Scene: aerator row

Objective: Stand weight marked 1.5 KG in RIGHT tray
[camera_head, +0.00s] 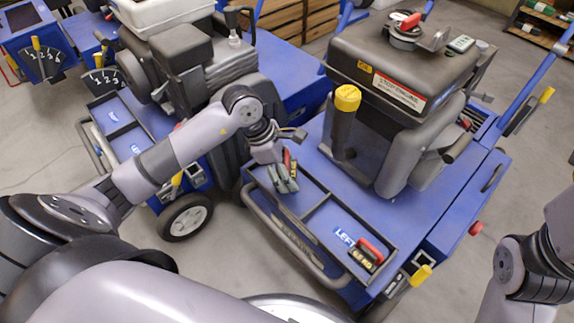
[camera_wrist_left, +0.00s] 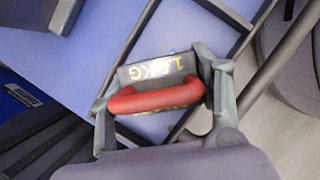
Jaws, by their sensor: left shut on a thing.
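The weight marked 1.5 KG (camera_wrist_left: 152,70) is dark with a red handle. My left gripper (camera_wrist_left: 162,104) is shut on it, with a finger at each end of the handle. In the head view, my left gripper (camera_head: 284,178) is over the left-hand compartment (camera_head: 313,190) of the front tray, which largely hides the weight. I cannot tell whether the weight touches the tray floor. No label shows in this compartment. The right-hand compartment (camera_head: 325,218) carries a LEFT label and holds another red-handled weight (camera_head: 367,252). My right gripper is out of view.
A dark divider (camera_head: 316,207) separates the two compartments, and a dark bar (camera_head: 290,245) runs along the front. The grey engine with a yellow cap (camera_head: 347,97) stands behind the tray. A second blue machine (camera_head: 125,135) is close on the left.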

